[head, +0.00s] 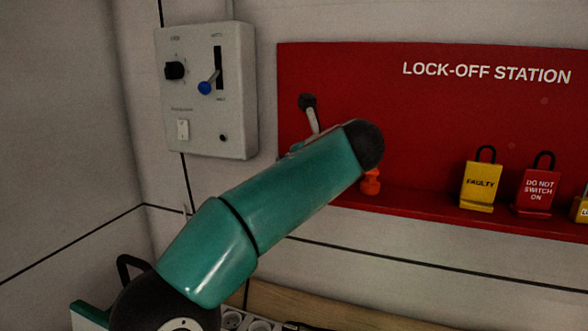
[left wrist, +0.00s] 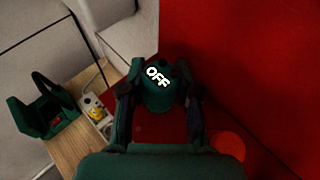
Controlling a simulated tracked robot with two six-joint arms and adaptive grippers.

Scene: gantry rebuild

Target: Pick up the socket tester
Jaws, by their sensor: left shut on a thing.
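In the left wrist view my left gripper (left wrist: 160,88) is shut on a dark green thing (left wrist: 158,98) marked "OFF" in white, held between its two fingers close to the red board. In the head view my green forearm hides the gripper and this thing. I cannot pick out the socket tester for certain. My right gripper is in neither view.
The red lock-off board (head: 440,130) has a ledge with a yellow FAULTY tag (head: 480,183) and a red DO NOT SWITCH ON tag (head: 537,192). An orange-red item (head: 371,182) is beside my forearm. A grey control box (head: 207,95) hangs left. An open green case (left wrist: 45,112) stands on the bench.

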